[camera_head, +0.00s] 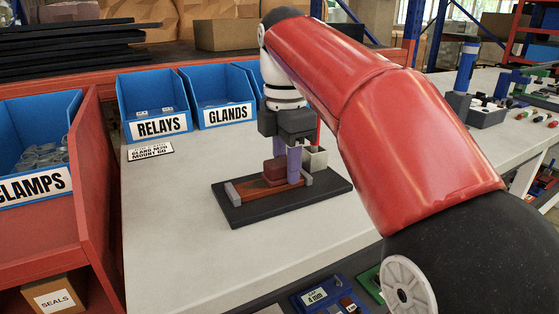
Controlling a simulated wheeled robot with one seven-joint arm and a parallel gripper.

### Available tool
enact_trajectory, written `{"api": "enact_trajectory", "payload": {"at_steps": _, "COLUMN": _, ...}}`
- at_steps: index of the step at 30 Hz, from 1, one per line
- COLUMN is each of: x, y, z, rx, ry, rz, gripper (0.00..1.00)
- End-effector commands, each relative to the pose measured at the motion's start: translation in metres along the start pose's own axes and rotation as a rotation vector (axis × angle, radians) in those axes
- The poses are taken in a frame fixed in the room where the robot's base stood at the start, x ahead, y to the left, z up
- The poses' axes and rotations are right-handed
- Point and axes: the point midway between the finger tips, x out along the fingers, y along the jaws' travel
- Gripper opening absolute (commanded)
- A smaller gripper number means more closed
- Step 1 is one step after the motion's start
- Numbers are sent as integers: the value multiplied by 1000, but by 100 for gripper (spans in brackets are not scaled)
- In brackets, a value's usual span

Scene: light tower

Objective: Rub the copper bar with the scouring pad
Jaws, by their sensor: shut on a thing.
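The copper bar (250,191) is a flat orange-brown strip lying along a dark base board (240,215). A grey block stands at each end of the bar. The scouring pad (274,172) is a small dark red block at the middle of the bar. It appears to rest on the bar, but contact is hard to tell. My gripper (287,168) points down from above with its purple fingers shut on the pad. The near finger hides the pad's right side and part of the bar.
A small pale open box (315,159) stands behind the bar, close to my gripper. Blue bins for relays (153,103) and glands (221,95) line the back. A printed card (150,152) lies on the white table (165,240), whose front left is clear.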

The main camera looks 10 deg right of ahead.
Motion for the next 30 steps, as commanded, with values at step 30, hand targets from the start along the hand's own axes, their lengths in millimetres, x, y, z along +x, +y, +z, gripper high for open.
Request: {"api": "enact_trajectory", "payload": {"at_steps": 30, "x": 2, "y": 0, "z": 1, "rx": 0, "ry": -2, "rz": 0, "gripper": 0}}
